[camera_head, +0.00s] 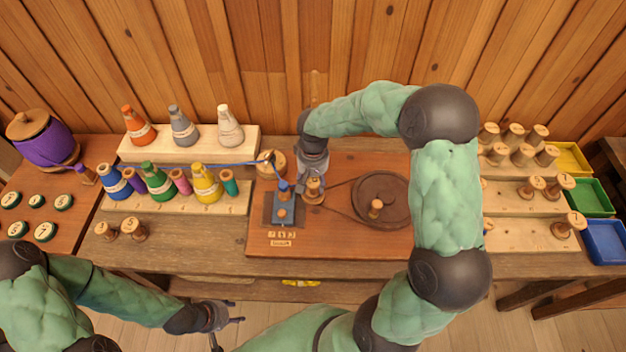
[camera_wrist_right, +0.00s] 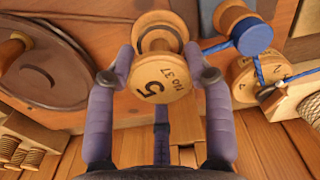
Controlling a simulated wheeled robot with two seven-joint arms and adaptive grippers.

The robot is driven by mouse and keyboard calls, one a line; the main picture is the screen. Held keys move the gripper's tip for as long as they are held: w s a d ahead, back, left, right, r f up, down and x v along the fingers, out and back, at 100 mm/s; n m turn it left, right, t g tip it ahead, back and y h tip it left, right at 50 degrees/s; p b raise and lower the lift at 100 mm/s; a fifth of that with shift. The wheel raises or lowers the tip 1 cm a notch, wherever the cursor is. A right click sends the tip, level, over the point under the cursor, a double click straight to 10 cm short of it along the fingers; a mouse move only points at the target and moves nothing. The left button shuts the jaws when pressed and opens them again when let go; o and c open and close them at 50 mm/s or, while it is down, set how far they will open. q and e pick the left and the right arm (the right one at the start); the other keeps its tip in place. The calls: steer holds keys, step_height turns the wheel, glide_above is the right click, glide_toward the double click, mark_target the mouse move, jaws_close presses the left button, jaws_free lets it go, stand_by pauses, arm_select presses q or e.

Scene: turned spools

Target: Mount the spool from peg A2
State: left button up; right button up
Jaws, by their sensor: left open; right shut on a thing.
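A bare wooden spool (camera_wrist_right: 163,82), its end face marked 5 and No 37, is between the fingers of my right gripper (camera_wrist_right: 162,58). In the head view my right gripper (camera_head: 313,168) points down over the winding board, with the spool (camera_head: 314,190) under it beside the small blue block. I cannot tell whether the spool sits on a spindle. My left gripper (camera_head: 222,325) is open and empty in front of the bench, low in the picture. Several wooden spools (camera_head: 529,187) stand on racks at the right; peg A2's label is not readable.
The winding board (camera_head: 350,245) carries a dark wheel (camera_head: 384,198) with a belt and a blue block (camera_head: 284,213). Blue thread (camera_head: 225,164) runs above the coloured cones at left. Yellow, green and blue trays (camera_head: 604,243) line the right end.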

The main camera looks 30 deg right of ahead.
mark_target(313, 180)
steer(key=shift+f, duration=0.1)
steer(key=o, duration=0.9)
steer(key=shift+c, duration=0.2)
step_height(313, 180, up, 11)
steer(key=p, duration=0.7)
steer(key=shift+p, duration=0.35)
